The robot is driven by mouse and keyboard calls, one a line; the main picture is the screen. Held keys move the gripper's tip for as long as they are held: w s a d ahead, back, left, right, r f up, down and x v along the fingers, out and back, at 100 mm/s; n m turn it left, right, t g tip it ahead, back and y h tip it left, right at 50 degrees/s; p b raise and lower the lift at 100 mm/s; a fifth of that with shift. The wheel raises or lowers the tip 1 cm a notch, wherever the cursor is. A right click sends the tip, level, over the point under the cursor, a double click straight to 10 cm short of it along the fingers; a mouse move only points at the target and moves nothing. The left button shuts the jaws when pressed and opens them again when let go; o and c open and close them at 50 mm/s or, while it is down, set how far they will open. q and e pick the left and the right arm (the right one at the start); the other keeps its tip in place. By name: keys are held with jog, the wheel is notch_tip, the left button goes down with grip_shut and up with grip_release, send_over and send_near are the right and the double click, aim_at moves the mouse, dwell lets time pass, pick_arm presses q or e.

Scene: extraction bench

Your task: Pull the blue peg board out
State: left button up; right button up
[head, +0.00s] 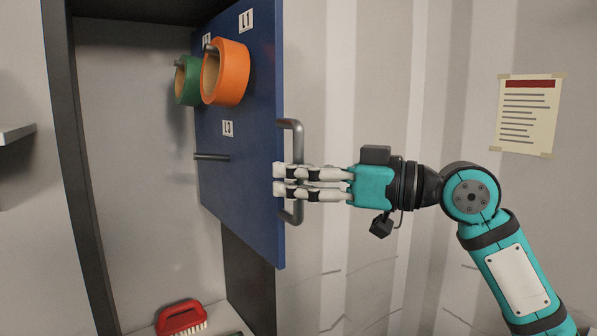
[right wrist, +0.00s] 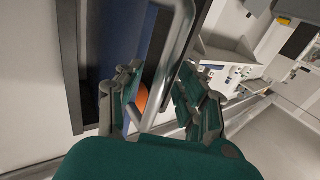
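The blue peg board (head: 250,120) stands upright, partly out of a tall cabinet on the left in the head view. A grey U-shaped handle (head: 292,125) is on its right edge. My right gripper (head: 279,180) reaches in from the right, its fingers level with the handle's middle and their tips by the board's edge. In the right wrist view the handle (right wrist: 175,50) passes between the fingers, with a gap showing on one side; they look open around it. An orange roll (head: 233,72) and a green roll (head: 189,82) hang on the board. My left gripper is not in view.
A bare peg (head: 211,157) sticks out below label L3. A red brush (head: 180,317) lies on the cabinet floor. The cabinet's dark frame (head: 75,150) stands at the left. A notice (head: 527,114) hangs on the right wall.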

grip_shut()
jog(key=shift+a, duration=0.1)
jog(key=shift+s, duration=0.1)
dwell(0.4)
